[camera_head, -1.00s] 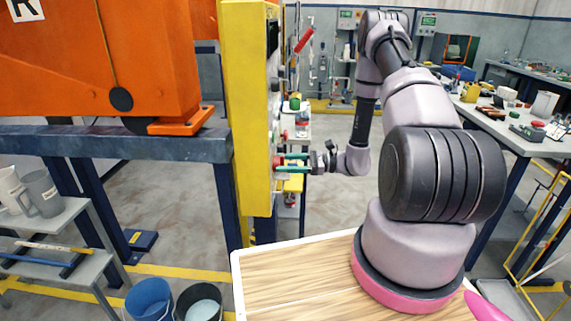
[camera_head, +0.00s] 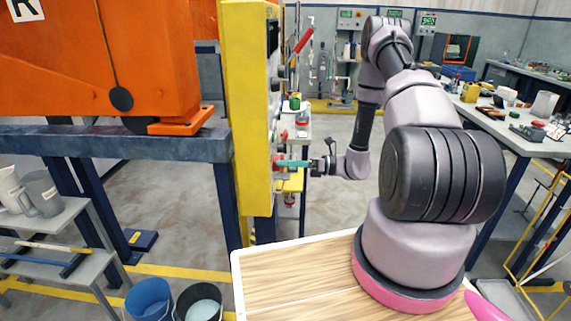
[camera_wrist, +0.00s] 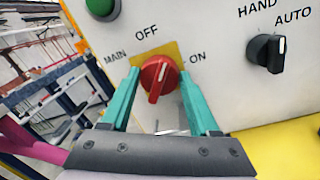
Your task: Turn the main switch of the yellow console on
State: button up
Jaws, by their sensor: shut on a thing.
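The yellow console (camera_head: 248,120) stands left of my arm, with its control face turned right, nearly edge-on. In the wrist view its light panel (camera_wrist: 225,105) fills most of the picture. The main switch (camera_wrist: 158,78) is a red knob on a yellow plate, labelled MAIN, OFF and ON. Its white mark points up and slightly right, between OFF and ON, closer to OFF. My gripper (camera_head: 280,163) is at the console face. In the wrist view its teal fingers (camera_wrist: 158,80) sit either side of the red knob, shut on it.
A black HAND/AUTO selector (camera_wrist: 266,52) is right of the main switch, and a green button (camera_wrist: 100,5) is at upper left. A workbench (camera_head: 520,140) stands at right. Buckets (camera_head: 200,303) are on the floor at lower left.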

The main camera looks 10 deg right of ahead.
jog(key=m, duration=0.5)
jog(key=m+t, duration=0.1)
jog(key=m, duration=0.5)
jog(key=shift+f, duration=0.2)
dwell(0.4)
jog(key=o, duration=1.4)
jog(key=shift+d, duration=0.1)
jog(key=v, duration=1)
jog(key=shift+s+d+f, duration=0.1)
jog(key=shift+s+d, duration=0.15)
jog(key=shift+d, duration=0.05)
